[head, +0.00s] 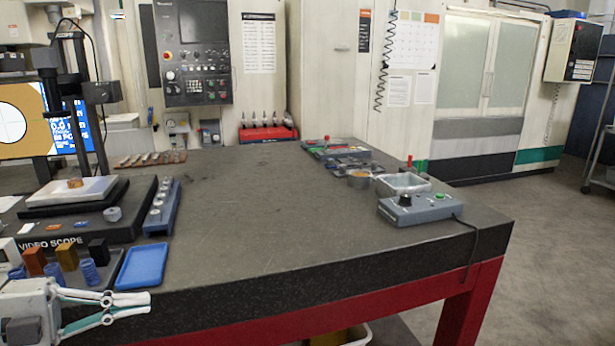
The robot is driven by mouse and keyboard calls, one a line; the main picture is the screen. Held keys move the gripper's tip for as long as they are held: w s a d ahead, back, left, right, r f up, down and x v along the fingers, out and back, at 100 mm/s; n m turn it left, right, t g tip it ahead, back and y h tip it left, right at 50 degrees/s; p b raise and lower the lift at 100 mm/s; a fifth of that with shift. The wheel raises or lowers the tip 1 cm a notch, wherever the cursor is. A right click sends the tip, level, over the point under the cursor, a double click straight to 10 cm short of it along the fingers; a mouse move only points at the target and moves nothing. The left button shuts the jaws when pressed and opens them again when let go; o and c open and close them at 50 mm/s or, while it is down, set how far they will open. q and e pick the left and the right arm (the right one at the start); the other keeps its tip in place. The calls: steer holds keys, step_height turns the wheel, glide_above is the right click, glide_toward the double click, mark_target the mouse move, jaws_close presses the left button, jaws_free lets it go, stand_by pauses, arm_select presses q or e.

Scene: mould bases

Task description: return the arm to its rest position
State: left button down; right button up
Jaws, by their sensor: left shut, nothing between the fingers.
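My left gripper (146,303) is at the lower left of the head view, in front of the table's front edge. Its fingers point right and are shut with nothing between them. The rest of the left arm is cut off by the picture's edge. My right gripper and right arm do not show.
The dark granite table (290,215) is clear in its middle. A blue tray (142,266) lies near its front left edge, close to my left gripper. A video scope (70,215) stands at the left. A grey control box (420,208) sits at the right.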

arm_select(q)
step_height(320, 180, down, 21)
steer(key=s+a+n+t+y+p, duration=0.15)
steer(key=n+t+y+p, duration=0.25)
steer(key=n+t+y, duration=0.95)
steer(key=s+d+f+n+g+h, duration=0.1)
steer(key=s+d+f+n+g, duration=0.3)
steer(key=s+f, duration=0.3)
steer(key=s+d+f+n+g+h+p, duration=0.1)
steer(key=s+d+f+n+g, duration=0.4)
steer(key=f, duration=0.5)
steer(key=shift+s+d+g, duration=0.4)
steer(key=shift+s+g, duration=0.35)
steer(key=shift+s, duration=0.5)
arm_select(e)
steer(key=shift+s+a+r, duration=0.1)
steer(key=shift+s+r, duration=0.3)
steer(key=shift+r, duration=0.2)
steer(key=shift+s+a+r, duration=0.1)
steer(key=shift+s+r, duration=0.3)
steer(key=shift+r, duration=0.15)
